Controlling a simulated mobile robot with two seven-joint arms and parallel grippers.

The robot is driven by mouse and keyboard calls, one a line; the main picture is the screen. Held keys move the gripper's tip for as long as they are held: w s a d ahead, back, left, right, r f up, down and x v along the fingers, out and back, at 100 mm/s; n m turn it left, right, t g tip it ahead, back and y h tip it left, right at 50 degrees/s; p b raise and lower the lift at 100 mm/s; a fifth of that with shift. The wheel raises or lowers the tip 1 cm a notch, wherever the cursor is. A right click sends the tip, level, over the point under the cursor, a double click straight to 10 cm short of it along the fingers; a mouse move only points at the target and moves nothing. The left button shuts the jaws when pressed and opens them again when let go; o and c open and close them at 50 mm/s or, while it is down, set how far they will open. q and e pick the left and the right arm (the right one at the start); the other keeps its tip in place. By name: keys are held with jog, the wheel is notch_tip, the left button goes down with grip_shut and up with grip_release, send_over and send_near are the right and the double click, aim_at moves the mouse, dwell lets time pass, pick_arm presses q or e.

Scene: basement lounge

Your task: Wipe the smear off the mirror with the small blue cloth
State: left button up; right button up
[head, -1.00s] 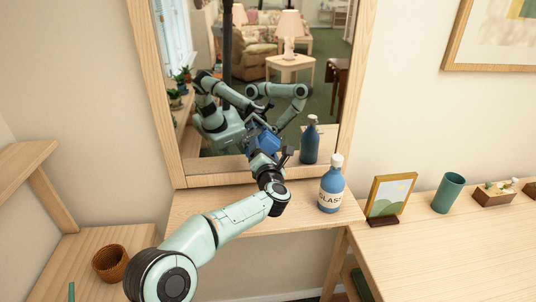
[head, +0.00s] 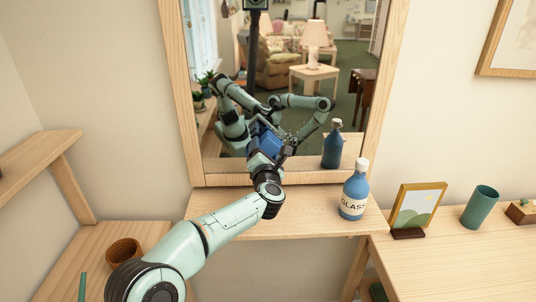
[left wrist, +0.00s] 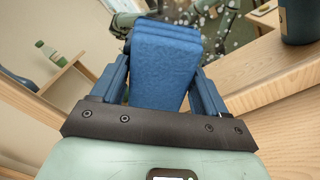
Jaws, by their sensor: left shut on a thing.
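The mirror (head: 232,70) stands in a light wood frame above a wooden shelf. Pale specks, the smear (head: 290,136), show low on the glass just right of my left gripper; they also show as a spray of light dots in the left wrist view (left wrist: 212,42). My left gripper (head: 266,146) is in front of the lower mirror. It is shut on the small blue cloth (left wrist: 165,62), a folded thick pad between the blue fingers. I cannot tell whether the cloth touches the glass. My right gripper shows at most as a reflection.
A blue bottle with a white cap and label (head: 355,192) stands on the shelf (head: 310,219), right of my left arm. Farther right are a picture frame (head: 416,208), a green cup (head: 480,207) and a wooden box (head: 522,212). A brown basket (head: 123,251) stands lower left.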

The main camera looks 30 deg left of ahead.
aim_at(277, 144)
pick_arm(q)
jog(key=shift+r+p, duration=0.95)
jog(key=shift+r, duration=0.5)
jog(key=shift+w+d+f+p, duration=0.15)
jog(key=shift+w+d, duration=0.2)
jog(key=shift+d, duration=0.2)
jog(key=shift+w+d+r+p, duration=0.15)
jog(key=shift+w+d, duration=0.2)
jog(key=shift+d, duration=0.25)
jog(key=shift+w+d+f+p, duration=0.15)
jog(key=shift+w+d, duration=0.2)
jog(key=shift+d, duration=0.2)
jog(key=shift+w+d+p, duration=0.3)
jog(key=shift+w+d, duration=0.15)
jog(key=shift+d, duration=0.35)
jog(key=shift+w+d+p, duration=0.3)
jog(key=shift+w+d, duration=0.15)
jog(key=shift+d, duration=0.35)
jog(key=shift+a, duration=0.15)
